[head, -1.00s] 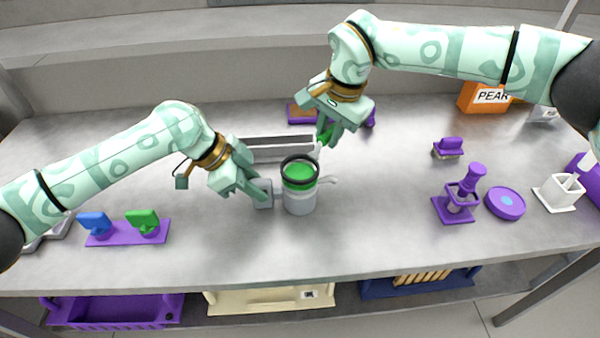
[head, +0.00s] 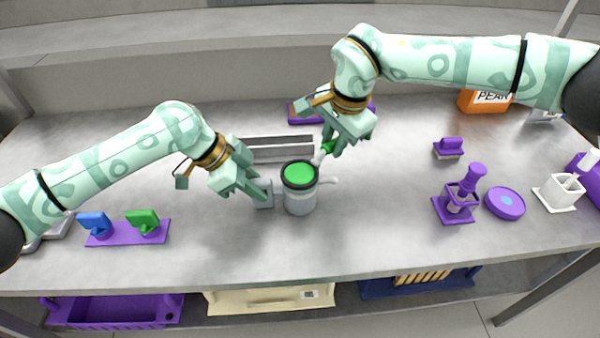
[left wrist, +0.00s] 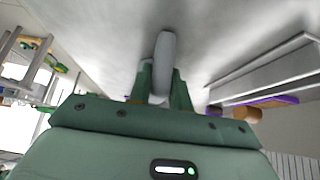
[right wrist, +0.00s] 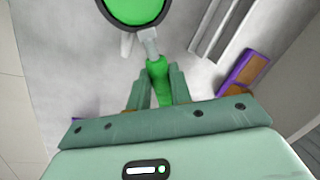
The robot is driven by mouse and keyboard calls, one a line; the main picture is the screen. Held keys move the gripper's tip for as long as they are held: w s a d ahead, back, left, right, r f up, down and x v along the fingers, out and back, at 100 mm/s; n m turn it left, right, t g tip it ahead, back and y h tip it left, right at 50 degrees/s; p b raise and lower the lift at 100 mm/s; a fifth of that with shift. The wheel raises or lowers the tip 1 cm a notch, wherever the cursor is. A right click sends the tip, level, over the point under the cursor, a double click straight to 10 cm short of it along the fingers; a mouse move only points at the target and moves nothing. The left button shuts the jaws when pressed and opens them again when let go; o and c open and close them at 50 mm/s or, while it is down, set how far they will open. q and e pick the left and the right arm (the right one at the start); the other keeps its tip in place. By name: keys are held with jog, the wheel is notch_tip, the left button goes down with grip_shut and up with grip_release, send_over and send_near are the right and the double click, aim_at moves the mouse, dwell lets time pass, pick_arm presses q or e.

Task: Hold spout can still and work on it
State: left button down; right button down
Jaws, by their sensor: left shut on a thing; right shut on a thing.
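The spout can (head: 300,203) is a grey can standing upright on the bench, with a pale spout (head: 328,180) pointing right. My left gripper (head: 262,194) is shut on the can's handle at its left side; the grey handle (left wrist: 165,55) shows between the fingers in the left wrist view. My right gripper (head: 328,147) is shut on the green handle (right wrist: 157,70) of a tool with a pale neck. The neck leads to a dark ring (head: 299,186) with a green face inside, sitting at the can's mouth. How deep it sits is hidden.
A grey trough (head: 275,150) lies behind the can. A purple board (head: 128,232) with blue and green pieces stands left. A purple press-like stand (head: 455,209), a purple disc (head: 505,203) and a white holder (head: 560,192) stand right. Bench front is clear.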

jog(key=shift+s+d+m, duration=0.2)
jog(key=shift+s+m, duration=0.05)
jog(key=shift+m, duration=0.25)
jog(key=s+m, duration=0.2)
jog(key=m, duration=0.1)
jog(key=shift+d+h, duration=0.35)
jog(key=shift+h, duration=0.05)
jog(key=shift+s+d+m+h, duration=0.1)
jog(key=shift+s+m+h, duration=0.2)
jog(key=shift+s+m, duration=1.05)
jog(key=shift+w, duration=0.2)
